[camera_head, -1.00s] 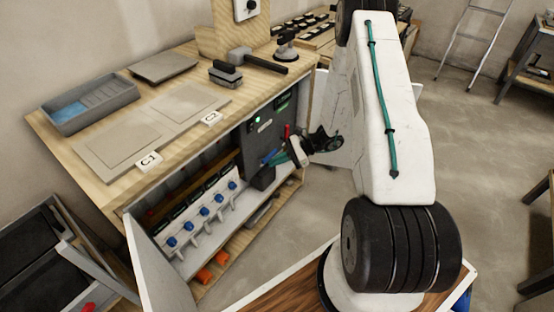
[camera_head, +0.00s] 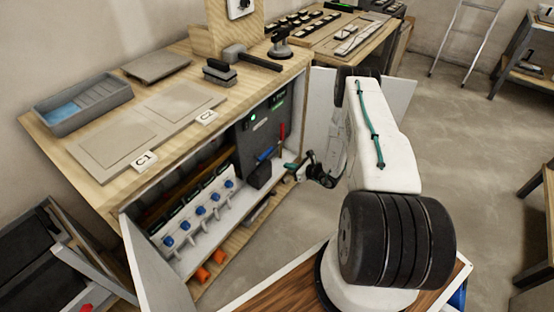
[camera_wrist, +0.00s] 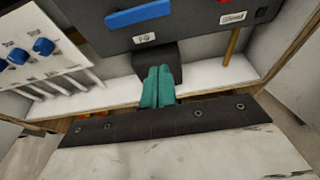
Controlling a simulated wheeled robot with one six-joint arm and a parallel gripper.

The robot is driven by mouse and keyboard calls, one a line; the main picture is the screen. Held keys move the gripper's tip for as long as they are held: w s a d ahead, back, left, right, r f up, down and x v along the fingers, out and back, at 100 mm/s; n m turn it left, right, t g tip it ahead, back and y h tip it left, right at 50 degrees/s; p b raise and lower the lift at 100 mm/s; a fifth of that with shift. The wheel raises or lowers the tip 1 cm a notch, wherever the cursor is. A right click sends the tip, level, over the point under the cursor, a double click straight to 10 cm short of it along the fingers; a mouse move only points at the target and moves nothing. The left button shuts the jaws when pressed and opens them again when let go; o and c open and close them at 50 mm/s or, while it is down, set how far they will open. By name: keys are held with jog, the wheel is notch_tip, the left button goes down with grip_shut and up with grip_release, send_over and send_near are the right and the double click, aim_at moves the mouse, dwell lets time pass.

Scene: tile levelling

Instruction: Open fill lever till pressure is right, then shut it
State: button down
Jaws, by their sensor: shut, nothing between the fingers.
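The dark grey control panel (camera_head: 262,131) is inside the open bench cabinet. A blue lever (camera_head: 268,153) sits low on it, and a red lever (camera_head: 282,131) stands upright to its right. In the wrist view the blue lever (camera_wrist: 140,14) lies nearly level, slightly tilted, above a small white label (camera_wrist: 145,38) too blurred to read surely. My gripper (camera_wrist: 158,84) has its teal fingers together and empty, below the blue lever in the picture and apart from it. In the head view my gripper (camera_head: 291,167) is just right of the panel. No pressure reading is legible.
Several blue knobs (camera_head: 200,211) line a white manifold left of the panel. A black box (camera_wrist: 157,60) juts out below the panel, behind my fingertips. Open cabinet doors (camera_head: 155,262) stand at both sides. The floor in front is clear.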

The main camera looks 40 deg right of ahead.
jog(key=x, duration=1)
notch_tip(320, 180, up, 4)
jog(key=shift+s, duration=0.1)
jog(key=shift+r, duration=0.15)
